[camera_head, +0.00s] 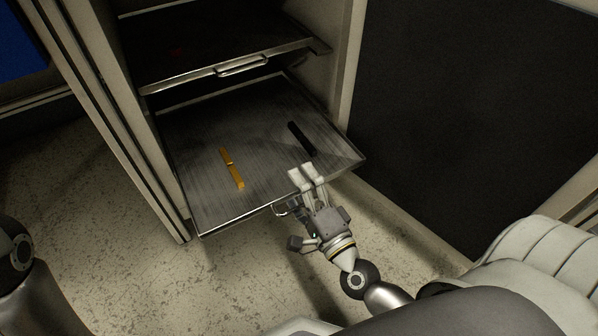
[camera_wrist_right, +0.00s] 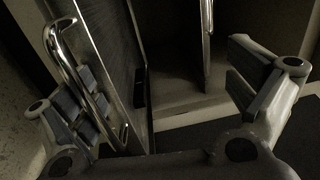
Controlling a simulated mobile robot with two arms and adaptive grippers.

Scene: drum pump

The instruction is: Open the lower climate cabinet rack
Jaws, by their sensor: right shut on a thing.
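The lower rack (camera_head: 200,202) is a grey metal tray pulled out of the open climate cabinet (camera_head: 170,170), its front well forward of the frame. Its handle (camera_head: 280,210) is on the front edge, partly hidden by my right gripper (camera_head: 298,207). In the right wrist view the shiny handle (camera_wrist_right: 62,52) runs along the left fingers of the gripper (camera_wrist_right: 163,95). My left gripper is out of view.
An upper rack (camera_head: 185,80) with its own handle (camera_head: 242,66) sits above. A yellow strip (camera_head: 231,168) and a black bar (camera_head: 300,138) lie on the lower rack. A dark panel (camera_head: 470,100) stands at right. The speckled floor (camera_head: 100,210) at left is clear.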

